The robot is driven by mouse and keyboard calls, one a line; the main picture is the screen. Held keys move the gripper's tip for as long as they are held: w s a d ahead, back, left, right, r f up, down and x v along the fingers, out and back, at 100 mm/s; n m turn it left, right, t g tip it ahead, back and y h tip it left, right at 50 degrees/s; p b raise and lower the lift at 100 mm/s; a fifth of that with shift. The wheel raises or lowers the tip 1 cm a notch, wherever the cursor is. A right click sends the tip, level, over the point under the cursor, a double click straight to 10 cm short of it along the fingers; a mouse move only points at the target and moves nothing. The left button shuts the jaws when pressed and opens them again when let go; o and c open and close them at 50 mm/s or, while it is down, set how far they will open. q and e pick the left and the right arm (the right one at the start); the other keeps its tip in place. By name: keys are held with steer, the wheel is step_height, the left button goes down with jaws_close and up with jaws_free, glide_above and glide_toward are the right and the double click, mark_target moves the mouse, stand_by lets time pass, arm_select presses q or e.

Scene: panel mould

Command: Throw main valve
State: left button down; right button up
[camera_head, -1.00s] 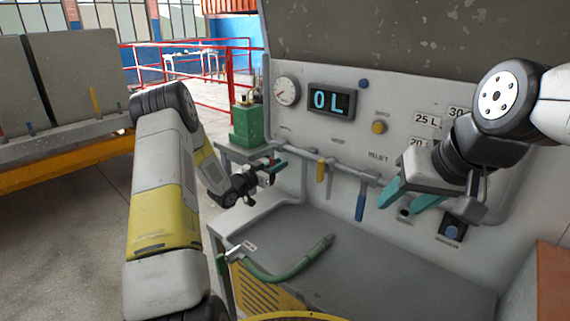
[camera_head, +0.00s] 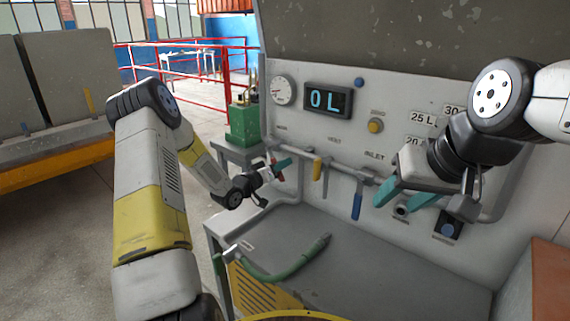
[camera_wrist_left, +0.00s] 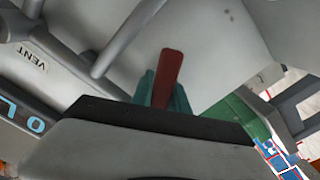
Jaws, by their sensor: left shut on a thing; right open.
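The main valve's red handle (camera_wrist_left: 170,72) shows between the teal fingers of my left gripper (camera_wrist_left: 165,92) in the left wrist view. In the head view, my left gripper (camera_head: 278,167) is at the left end of the panel's pipe, below the MAIN label, shut on the red handle (camera_head: 281,177). The fingers cover part of the handle, and the valve's body is mostly hidden. My right gripper (camera_head: 404,194) is open and empty in front of the panel, right of the blue lever.
The yellow vent lever (camera_head: 317,168) and blue inlet lever (camera_head: 357,206) hang from the pipe. The display (camera_head: 328,100) reads 0 L beside a round gauge (camera_head: 283,91). A green hose (camera_head: 285,272) lies on the grey shelf (camera_head: 390,262) below.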

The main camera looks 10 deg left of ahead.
arm_select(q)
steer(key=n, duration=0.1)
steer(key=d+r+n, duration=0.1)
steer(key=s+n, duration=0.1)
steer(key=shift+d+r+n, duration=0.2)
steer(key=shift+r+n, duration=0.05)
steer(key=shift+n, duration=0.15)
steer(key=shift+s+d+r+n, duration=0.25)
steer(key=shift+r+n, duration=0.2)
steer(key=shift+n, duration=0.45)
steer(key=n, duration=0.1)
steer(key=r+n, duration=0.1)
steer(key=shift+s+d+r+n, duration=0.1)
steer(key=shift+d+r+n, duration=0.15)
steer(key=shift+d+n, duration=0.05)
steer(key=shift+d+r+n, duration=0.1)
steer(key=shift+r+n, duration=0.45)
steer(key=shift+n, duration=0.35)
steer(key=shift+r+n, duration=0.5)
steer(key=shift+n, duration=0.4)
steer(key=c, duration=1.3)
jaws_free()
steer(key=shift+s, duration=0.15)
